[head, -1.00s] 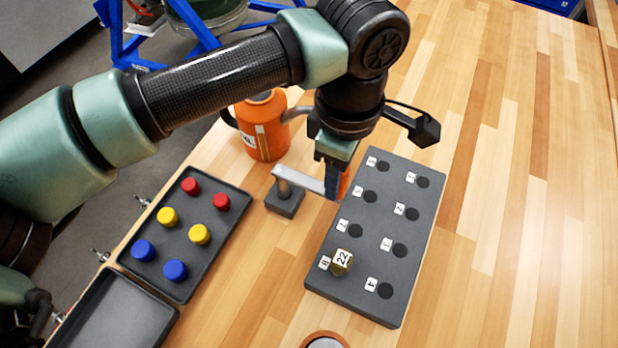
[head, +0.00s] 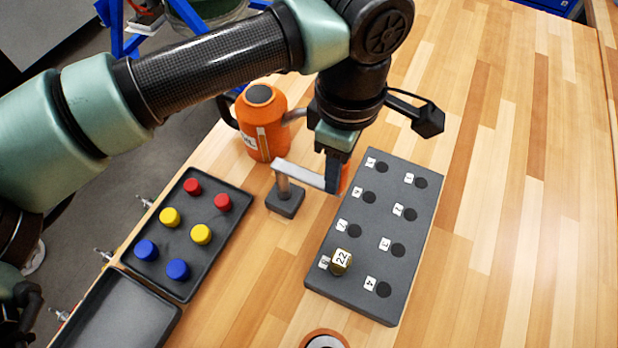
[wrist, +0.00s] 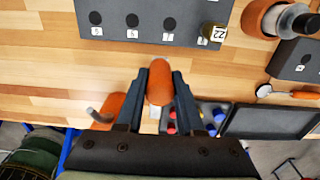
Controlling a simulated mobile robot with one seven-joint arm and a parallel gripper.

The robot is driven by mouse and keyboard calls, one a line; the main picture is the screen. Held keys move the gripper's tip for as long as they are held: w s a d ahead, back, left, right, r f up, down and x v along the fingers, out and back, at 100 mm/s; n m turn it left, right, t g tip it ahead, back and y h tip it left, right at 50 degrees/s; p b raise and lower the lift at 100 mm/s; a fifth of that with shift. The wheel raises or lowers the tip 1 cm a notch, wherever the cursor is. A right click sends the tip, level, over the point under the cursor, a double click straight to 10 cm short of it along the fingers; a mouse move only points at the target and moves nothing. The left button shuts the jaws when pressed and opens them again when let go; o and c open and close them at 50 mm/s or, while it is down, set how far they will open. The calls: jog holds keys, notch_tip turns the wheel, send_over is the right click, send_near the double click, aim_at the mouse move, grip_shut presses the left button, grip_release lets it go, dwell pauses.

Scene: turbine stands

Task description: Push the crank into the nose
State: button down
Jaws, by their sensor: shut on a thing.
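The crank (head: 302,175) has a flat grey arm, a grey shaft pointing down at its left end and an orange handle (wrist: 160,82) at the other. My gripper (head: 337,180) points down and is shut on the orange handle. The shaft stands over a small dark block (head: 286,203); I cannot tell whether its tip is still inside. A round orange part with a grey centre, perhaps the nose, shows only partly at the bottom edge (head: 325,338). It also shows at the top right of the wrist view (wrist: 260,14).
A dark board (head: 375,225) with labelled holes and a brass piece (head: 341,261) stands right of my gripper. An orange oil can (head: 262,125) stands behind the block. A tray (head: 187,235) of coloured caps and an empty tray (head: 115,315) lie left. The table's right side is clear.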

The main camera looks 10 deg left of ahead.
jog(key=shift+r+p, duration=0.65)
jog(key=shift+r, duration=1.05)
